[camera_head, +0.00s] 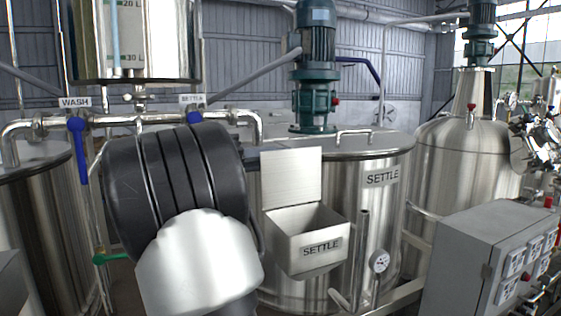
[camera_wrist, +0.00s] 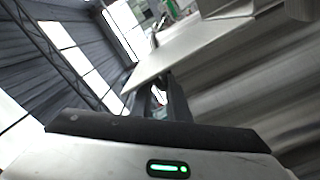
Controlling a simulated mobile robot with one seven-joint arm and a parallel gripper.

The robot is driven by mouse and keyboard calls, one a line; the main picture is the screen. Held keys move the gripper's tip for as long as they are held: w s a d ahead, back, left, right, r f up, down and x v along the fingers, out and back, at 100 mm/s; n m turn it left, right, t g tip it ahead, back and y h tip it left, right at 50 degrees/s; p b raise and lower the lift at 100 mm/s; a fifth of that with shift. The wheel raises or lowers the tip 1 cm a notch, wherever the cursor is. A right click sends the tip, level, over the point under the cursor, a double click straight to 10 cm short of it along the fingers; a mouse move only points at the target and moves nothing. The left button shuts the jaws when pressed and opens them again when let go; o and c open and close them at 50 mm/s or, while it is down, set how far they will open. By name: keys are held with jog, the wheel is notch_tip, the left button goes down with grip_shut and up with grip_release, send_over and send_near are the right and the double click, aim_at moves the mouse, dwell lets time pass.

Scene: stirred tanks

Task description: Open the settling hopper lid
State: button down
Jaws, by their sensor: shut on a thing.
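The settling hopper (camera_head: 306,254) is a steel box labelled SETTLE on the front of the settle tank (camera_head: 385,215). Its lid (camera_head: 292,178) stands raised, about upright, at the back of the hopper, and the opening is uncovered. In the wrist view a pale flat plate (camera_wrist: 190,50), which looks like the lid, runs up from the fingers to the upper right. My gripper (camera_wrist: 158,98) is shut on the plate's near edge. In the head view my black and white arm hides most of the gripper.
A green motor (camera_head: 315,70) stands on the tank top. Left are pipes with blue-handled valves (camera_head: 77,140) labelled WASH and SETTLE. A grey control box (camera_head: 465,255) stands at right. A vertical pipe and a gauge (camera_head: 379,262) are right of the hopper.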

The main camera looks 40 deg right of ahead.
jog(key=c, duration=1.9)
grip_release()
jog(key=shift+w+f, duration=0.15)
jog(key=shift+f, duration=0.45)
jog(key=shift+r, duration=0.1)
jog(key=shift+a, duration=0.15)
jog(key=b+v, duration=0.1)
jog(key=v, duration=1.6)
jog(key=shift+r+b, duration=0.2)
jog(key=shift+b, duration=0.1)
